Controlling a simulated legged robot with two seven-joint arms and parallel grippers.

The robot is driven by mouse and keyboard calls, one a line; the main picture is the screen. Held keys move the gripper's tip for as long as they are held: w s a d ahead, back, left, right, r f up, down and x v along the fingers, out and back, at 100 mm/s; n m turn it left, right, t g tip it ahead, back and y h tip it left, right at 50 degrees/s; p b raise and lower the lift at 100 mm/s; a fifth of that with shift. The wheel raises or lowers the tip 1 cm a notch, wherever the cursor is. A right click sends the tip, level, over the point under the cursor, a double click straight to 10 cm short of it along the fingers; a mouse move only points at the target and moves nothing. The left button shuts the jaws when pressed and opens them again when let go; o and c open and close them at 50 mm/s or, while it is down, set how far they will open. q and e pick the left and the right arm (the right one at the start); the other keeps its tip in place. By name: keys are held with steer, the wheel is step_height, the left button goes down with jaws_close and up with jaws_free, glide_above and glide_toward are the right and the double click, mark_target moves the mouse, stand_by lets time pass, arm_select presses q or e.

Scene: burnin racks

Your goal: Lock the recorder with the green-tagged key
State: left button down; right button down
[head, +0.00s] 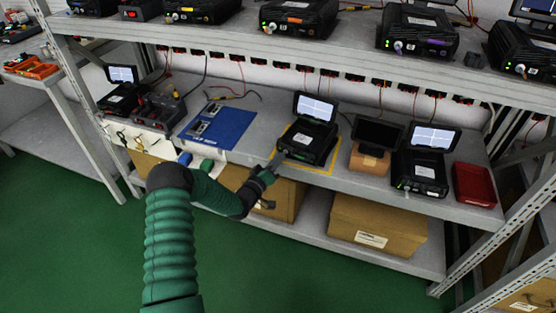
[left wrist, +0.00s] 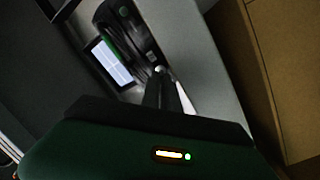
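A black recorder (head: 306,143) with a lit, raised screen stands inside a yellow outline on the middle shelf. It also shows in the left wrist view (left wrist: 128,38), with its screen to the left. My left gripper (head: 274,168) is at its front left corner. In the left wrist view its dark fingers (left wrist: 164,82) lie close together and point at a small pale round part on the recorder's front. I cannot tell whether they hold a key. A green tag-like piece (head: 207,165) shows at the shelf's front edge beside a blue one (head: 185,158). My right gripper is out of view.
A blue mat (head: 232,126) lies left of the recorder. A dark screen on a brown block (head: 369,160), another recorder (head: 420,172) and a red tray (head: 474,184) stand to the right. Cardboard boxes (head: 375,224) fill the shelf below. More recorders (head: 300,18) stand on the shelf above.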

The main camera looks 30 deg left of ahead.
arm_select(q)
steer(key=shift+s+f, duration=0.1)
steer(key=shift+f, duration=0.15)
steer(key=c, duration=1.9)
jaws_free()
steer(key=shift+a, duration=0.1)
steer(key=s+d+p, duration=0.1)
steer(key=s+p, duration=0.2)
steer(key=s, duration=1.3)
steer(key=shift+s+p, duration=0.3)
steer(key=shift+s, duration=0.1)
